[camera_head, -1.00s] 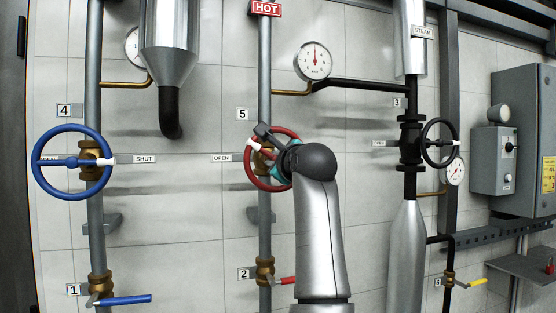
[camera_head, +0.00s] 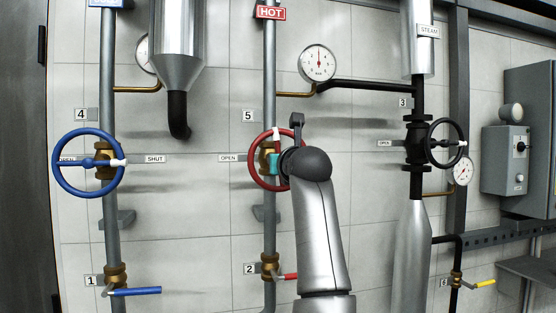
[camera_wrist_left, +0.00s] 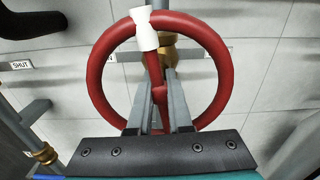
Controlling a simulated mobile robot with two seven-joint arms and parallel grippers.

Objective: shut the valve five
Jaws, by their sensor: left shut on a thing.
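Valve five is the red handwheel (camera_head: 254,172) on the grey pipe under the HOT sign, beside the number 5 plate (camera_head: 248,115). Its white marker (camera_head: 276,132) points up, away from the OPEN plate (camera_head: 229,158) at its left. My left gripper (camera_wrist_left: 155,78) is shut on the wheel's red spoke, below the white marker, in the left wrist view. In the head view my left arm covers the right part of the wheel, and the fingertips are hidden. No SHUT plate for this wheel shows in the head view. My right gripper is out of view.
A blue handwheel (camera_head: 57,175), number 4, stands at the left with its marker towards SHUT. A black handwheel (camera_head: 458,130), number 3, is at the right. Lever valves 1 (camera_head: 137,291) and 2 (camera_head: 288,276) sit lower. A gauge (camera_head: 317,63) hangs above.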

